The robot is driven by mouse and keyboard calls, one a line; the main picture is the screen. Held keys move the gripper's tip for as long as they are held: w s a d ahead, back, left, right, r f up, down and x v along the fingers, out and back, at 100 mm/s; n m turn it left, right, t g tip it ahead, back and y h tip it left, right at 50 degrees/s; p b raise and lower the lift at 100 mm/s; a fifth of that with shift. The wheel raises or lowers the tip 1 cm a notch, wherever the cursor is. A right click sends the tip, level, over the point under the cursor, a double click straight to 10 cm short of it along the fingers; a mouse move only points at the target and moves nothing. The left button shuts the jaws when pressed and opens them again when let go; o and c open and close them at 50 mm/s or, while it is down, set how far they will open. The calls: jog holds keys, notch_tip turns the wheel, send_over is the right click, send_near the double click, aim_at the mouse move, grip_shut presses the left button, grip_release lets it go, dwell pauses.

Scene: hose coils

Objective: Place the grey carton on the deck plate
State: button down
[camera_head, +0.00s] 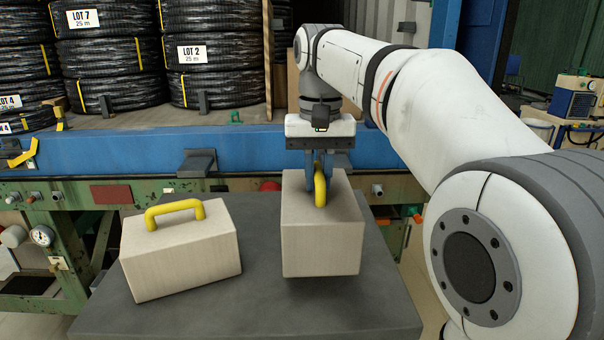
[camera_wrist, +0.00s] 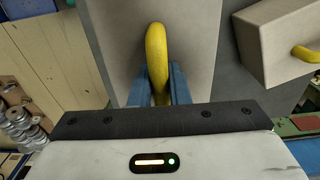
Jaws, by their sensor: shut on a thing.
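My gripper (camera_head: 320,186) is shut on the yellow handle (camera_head: 320,192) of a pale grey carton (camera_head: 321,237). The carton hangs upright below the jaws. A dark shadow under it suggests a small gap above the dark grey plate-like surface (camera_head: 390,312), but contact is hard to judge. In the wrist view, the jaws (camera_wrist: 158,88) sit on both sides of the handle, over the carton's top (camera_wrist: 197,45). A second pale grey carton (camera_head: 182,255) with a yellow handle rests to the left on the same surface. I cannot tell which surface is the deck plate.
Behind is a wooden deck (camera_head: 130,120) with a blue edge beam (camera_head: 240,150). Black hose coils (camera_head: 215,50) labelled by lot stand on it. The dark surface is clear in front of and right of the held carton. The second carton stands close on the left.

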aim_at(317, 204)
jog(key=shift+s+a+f, duration=0.1)
jog(key=shift+f, duration=2.85)
jog(key=c, duration=1.4)
grip_release()
jog(key=shift+f, duration=0.1)
jog(key=shift+o, duration=0.2)
notch_tip(317, 204, up, 12)
jog(key=shift+r, duration=0.15)
